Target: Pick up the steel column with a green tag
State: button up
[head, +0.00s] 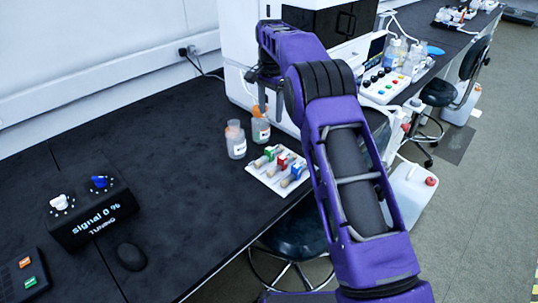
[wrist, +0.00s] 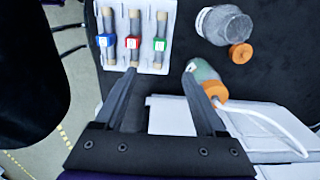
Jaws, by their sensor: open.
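The steel column with a green tag (wrist: 159,44) lies in a white tray, at the right end of a row of three in the wrist view. In the head view its green tag (head: 269,152) is at the tray's far left. Beside it lie a column with a red tag (wrist: 132,43) and one with a blue tag (wrist: 108,40). My gripper (wrist: 160,67) is open and empty; in the wrist view the green-tagged column's near end appears between its fingertips. In the head view my gripper (head: 270,103) is above the bench, behind the tray, apart from the columns.
The white tray (head: 267,182) sits near the bench's front edge. Two bottles, a clear one (head: 236,143) and an orange-capped one (head: 260,126), stand close behind it. A white instrument (head: 238,45) is at the back. The bench left of the tray is clear up to a tuning box (head: 92,205).

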aim_at(269, 148)
notch_tip(269, 148, down, 11)
jog(key=shift+a+f+b, duration=0.1)
jog(key=shift+f+b, duration=0.05)
jog(key=shift+b, duration=0.7)
jog(key=f, duration=0.5)
jog(key=shift+s+f+b, duration=0.1)
jog(key=shift+s+b, duration=0.15)
jog(key=shift+b, duration=0.1)
grip_shut()
